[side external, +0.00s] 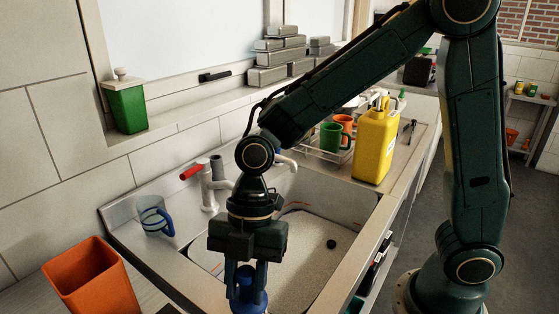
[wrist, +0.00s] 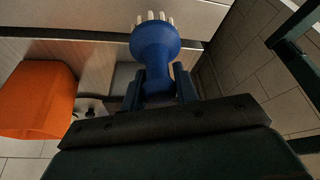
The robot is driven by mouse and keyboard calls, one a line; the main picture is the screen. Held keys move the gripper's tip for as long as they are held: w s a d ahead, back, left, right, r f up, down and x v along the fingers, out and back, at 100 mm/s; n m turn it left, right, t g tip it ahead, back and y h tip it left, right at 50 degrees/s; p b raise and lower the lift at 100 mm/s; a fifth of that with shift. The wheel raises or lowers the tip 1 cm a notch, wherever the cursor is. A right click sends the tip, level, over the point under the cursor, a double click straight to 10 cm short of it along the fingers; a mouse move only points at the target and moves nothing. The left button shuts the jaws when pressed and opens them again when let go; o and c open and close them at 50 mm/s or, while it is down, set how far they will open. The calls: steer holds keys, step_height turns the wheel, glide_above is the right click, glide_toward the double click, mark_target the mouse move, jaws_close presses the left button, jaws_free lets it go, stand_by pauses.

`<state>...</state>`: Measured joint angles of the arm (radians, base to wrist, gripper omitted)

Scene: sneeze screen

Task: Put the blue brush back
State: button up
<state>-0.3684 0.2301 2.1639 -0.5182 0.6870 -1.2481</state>
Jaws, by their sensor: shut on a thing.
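The blue brush (side external: 247,290) is in my gripper (side external: 246,272), low in the side external view. Its lower part is cut off by the picture edge. In the wrist view the blue brush (wrist: 155,45) has a round blue head with pale bristles pointing away from my gripper (wrist: 160,85). The two fingers are shut on it just behind the head. The brush is held in front of the sink (side external: 330,220), near its front edge. An orange container (side external: 95,280) stands on the counter to the left; it also shows in the wrist view (wrist: 38,100).
A tap with a red handle (side external: 192,172) stands behind the sink. A yellow jug (side external: 376,145) and green mug (side external: 331,137) are at the right. A green container (side external: 127,108) stands on the ledge.

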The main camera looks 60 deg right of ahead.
mark_target(247, 302)
steer(key=shift+f, duration=2)
steer(key=shift+f, duration=0.1)
steer(key=o, duration=1)
steer(key=v, duration=1.2)
steer(key=shift+d, duration=0.1)
